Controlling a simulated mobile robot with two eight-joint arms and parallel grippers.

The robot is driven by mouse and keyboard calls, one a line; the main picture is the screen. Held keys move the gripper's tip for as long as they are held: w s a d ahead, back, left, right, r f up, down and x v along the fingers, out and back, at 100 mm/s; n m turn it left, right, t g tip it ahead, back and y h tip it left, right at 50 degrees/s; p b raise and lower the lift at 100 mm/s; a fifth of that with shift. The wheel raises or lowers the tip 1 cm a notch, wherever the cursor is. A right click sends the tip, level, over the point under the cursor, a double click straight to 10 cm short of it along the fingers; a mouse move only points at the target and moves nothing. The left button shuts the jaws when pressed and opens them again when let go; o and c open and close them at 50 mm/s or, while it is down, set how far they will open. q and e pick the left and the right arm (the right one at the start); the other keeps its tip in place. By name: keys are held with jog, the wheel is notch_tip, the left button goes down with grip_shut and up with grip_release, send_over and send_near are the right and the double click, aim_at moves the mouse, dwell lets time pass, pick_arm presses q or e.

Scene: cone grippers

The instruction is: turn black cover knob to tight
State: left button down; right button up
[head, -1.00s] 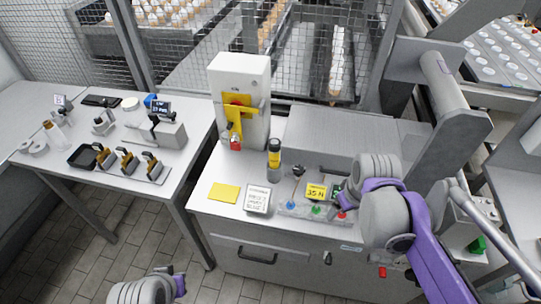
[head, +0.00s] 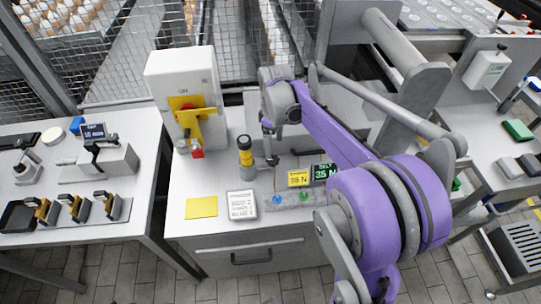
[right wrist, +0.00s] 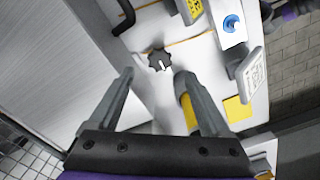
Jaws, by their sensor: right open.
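The black cover knob (right wrist: 160,61) is a lobed dial with a white pointer mark, on the pale machine top in the right wrist view. In the head view a small dark knob (head: 272,161), partly hidden by my arm, seems to be the same one. My right gripper (right wrist: 155,74) is open and empty; its two fingers lie either side of the line to the knob, with the knob just beyond the tips. I cannot tell any contact. My left gripper is out of view.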

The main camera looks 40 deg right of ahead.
aim_at(273, 160)
notch_tip(273, 160, down, 7)
jog(key=shift+w+a, duration=0.1)
jog(key=shift+w, duration=0.05)
grip_shut()
dwell(0.5)
